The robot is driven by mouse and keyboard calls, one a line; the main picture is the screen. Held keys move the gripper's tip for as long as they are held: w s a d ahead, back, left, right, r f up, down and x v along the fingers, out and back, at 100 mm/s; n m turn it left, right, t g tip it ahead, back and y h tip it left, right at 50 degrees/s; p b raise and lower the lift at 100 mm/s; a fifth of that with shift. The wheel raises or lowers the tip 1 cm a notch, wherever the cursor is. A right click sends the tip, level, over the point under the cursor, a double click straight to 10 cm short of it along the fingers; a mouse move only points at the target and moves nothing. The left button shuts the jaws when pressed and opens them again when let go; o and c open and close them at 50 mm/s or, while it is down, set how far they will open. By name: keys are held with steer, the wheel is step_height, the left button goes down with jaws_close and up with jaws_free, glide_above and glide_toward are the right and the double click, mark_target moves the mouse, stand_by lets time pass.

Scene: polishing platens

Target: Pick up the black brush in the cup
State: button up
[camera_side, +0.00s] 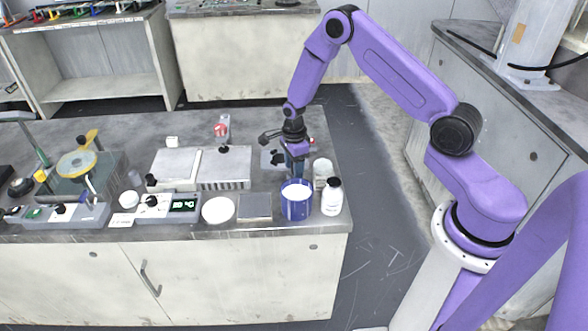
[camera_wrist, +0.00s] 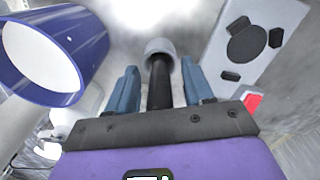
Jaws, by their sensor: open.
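My gripper (camera_side: 296,172) points down just behind the blue cup in the side view. In the wrist view its two blue-grey fingers (camera_wrist: 159,67) are apart. A black rod (camera_wrist: 160,88), which looks like the brush handle, lies between them with gaps on both sides. A grey round piece (camera_wrist: 160,47) is at its far end; I cannot tell whether it is part of the brush or a holder. A blue cup (camera_side: 296,207) with a white inside stands at the bench front; it also shows in the wrist view (camera_wrist: 88,48), left of the fingers. No brush shows in the side view.
A white bottle (camera_side: 331,198) and a clear beaker (camera_side: 322,168) stand close right of the cup. A grey plate with black parts (camera_wrist: 235,45) lies right of the fingers in the wrist view. Hotplates (camera_side: 224,168) and a white disc (camera_side: 218,210) are on the left.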

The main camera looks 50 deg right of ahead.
jaws_close()
stand_by(0.3)
steer(key=shift+r, duration=0.35)
step_height(320, 180, up, 3)
steer(key=shift+s+f, duration=0.1)
steer(key=shift+s, duration=0.05)
steer(key=shift+s+a+r, duration=0.25)
steer(key=shift+s+r, duration=1.3)
steer(key=shift+s, duration=0.7)
steer(key=shift+s+a+r, duration=0.3)
steer(key=shift+s+r, duration=1.3)
steer(key=shift+s, duration=0.7)
steer(key=shift+s+a+r, duration=0.25)
steer(key=shift+s+r, duration=1.3)
steer(key=shift+s, duration=0.7)
